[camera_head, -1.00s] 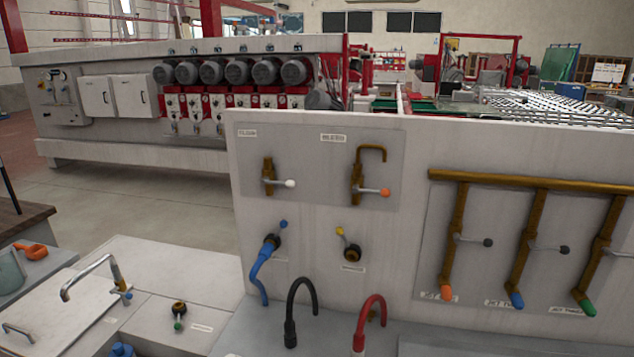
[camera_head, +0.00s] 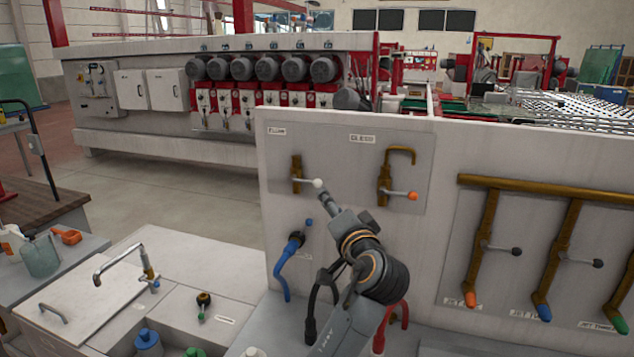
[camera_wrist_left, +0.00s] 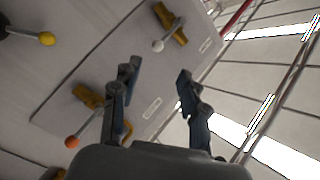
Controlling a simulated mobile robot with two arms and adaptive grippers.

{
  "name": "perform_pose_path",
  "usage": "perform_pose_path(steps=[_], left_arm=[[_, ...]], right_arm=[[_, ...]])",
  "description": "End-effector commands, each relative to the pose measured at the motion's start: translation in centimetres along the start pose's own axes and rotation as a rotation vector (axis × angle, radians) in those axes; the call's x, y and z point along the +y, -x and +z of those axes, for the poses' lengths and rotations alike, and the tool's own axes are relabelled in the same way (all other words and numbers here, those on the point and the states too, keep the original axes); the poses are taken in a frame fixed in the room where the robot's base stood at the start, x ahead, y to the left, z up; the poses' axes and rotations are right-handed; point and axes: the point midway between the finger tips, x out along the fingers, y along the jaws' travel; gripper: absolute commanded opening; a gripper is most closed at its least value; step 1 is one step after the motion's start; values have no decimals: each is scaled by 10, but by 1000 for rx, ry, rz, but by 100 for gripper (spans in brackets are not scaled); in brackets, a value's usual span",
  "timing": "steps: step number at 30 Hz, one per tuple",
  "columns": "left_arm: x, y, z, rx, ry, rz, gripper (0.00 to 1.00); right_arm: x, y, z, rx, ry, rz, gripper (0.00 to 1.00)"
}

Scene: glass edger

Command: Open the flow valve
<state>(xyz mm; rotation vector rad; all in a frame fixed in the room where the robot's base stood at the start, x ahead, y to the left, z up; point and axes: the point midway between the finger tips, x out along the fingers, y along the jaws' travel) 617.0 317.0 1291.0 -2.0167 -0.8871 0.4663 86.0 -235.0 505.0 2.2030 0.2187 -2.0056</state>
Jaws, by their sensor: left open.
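On the upper grey panel (camera_head: 345,150) of the machine are two brass valves. The left valve (camera_head: 297,172) has a lever with a white knob, and the right valve (camera_head: 384,178) has an orange knob and a hooked pipe. My left gripper (camera_head: 343,208) is open and empty, in front of the panel just below and right of the white knob. In the left wrist view the white-knob valve (camera_wrist_left: 171,22) lies beyond the open fingers (camera_wrist_left: 157,74), and the orange-knob valve (camera_wrist_left: 88,96) is at lower left. My right gripper is not in view.
Below, a blue hose (camera_head: 285,270) joins a blue-knob valve. A yellow knob (camera_wrist_left: 46,39) shows in the wrist view; my arm hides it in the head view. Jet valves (camera_head: 480,245) hang at right.

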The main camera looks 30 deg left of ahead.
Motion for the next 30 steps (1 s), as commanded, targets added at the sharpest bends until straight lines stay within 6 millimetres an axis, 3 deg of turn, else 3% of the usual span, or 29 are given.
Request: perform_pose_path(steps=[15,21,30], left_arm=[[-3,-102,-1,-1,-1,2,44],[0,-121,0,-1,2,4,44],[1,-124,1,0,3,4,44]], right_arm=[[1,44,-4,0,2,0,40],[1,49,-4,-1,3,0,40],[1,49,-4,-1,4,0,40]])
